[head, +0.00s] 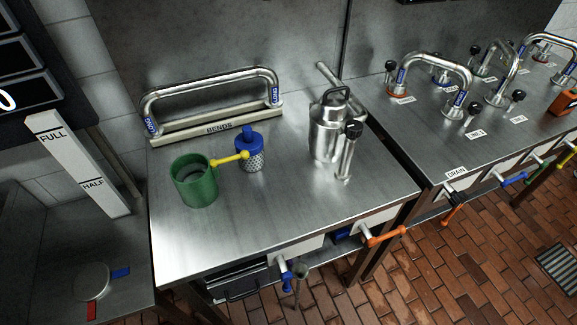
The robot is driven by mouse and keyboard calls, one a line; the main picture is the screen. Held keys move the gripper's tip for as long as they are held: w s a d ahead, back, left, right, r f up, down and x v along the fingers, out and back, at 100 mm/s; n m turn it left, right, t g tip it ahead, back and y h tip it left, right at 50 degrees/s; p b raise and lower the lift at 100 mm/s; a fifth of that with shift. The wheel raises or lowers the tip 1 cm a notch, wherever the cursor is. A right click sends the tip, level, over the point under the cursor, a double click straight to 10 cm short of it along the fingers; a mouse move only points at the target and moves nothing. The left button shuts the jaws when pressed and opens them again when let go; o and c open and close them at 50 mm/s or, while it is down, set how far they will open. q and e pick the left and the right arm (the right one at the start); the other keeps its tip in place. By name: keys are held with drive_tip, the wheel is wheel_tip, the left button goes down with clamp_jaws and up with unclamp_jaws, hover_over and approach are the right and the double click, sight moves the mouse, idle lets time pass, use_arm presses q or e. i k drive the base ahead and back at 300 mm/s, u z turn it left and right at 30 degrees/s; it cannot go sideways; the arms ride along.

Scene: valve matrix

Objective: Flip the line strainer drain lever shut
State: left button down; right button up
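Neither of my grippers is in view. Several valve levers show along the front edges of two steel tables. On the middle table, an orange lever (385,237) sticks out sideways to the right and a blue lever (287,275) hangs down. On the right table, a "DRAIN" label (456,171) sits above a valve whose red-orange lever (453,214) points downward. A steel vessel (328,130) with a black knob stands on the middle table. A blue-capped perforated basket (250,155) stands near it. I cannot tell which lever is the line strainer's.
Bent pipes and black knobs crowd the right table (430,130). A "FULL/HALF" gauge (80,165) stands left. The brick floor (440,285) in front is clear.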

sight(287, 283)
drive_tip(key=u, duration=0.4)
drive_tip(key=k, duration=1)
drive_tip(key=z, duration=0.1)
drive_tip(key=i, duration=0.35)
drive_tip(key=z, duration=0.15)
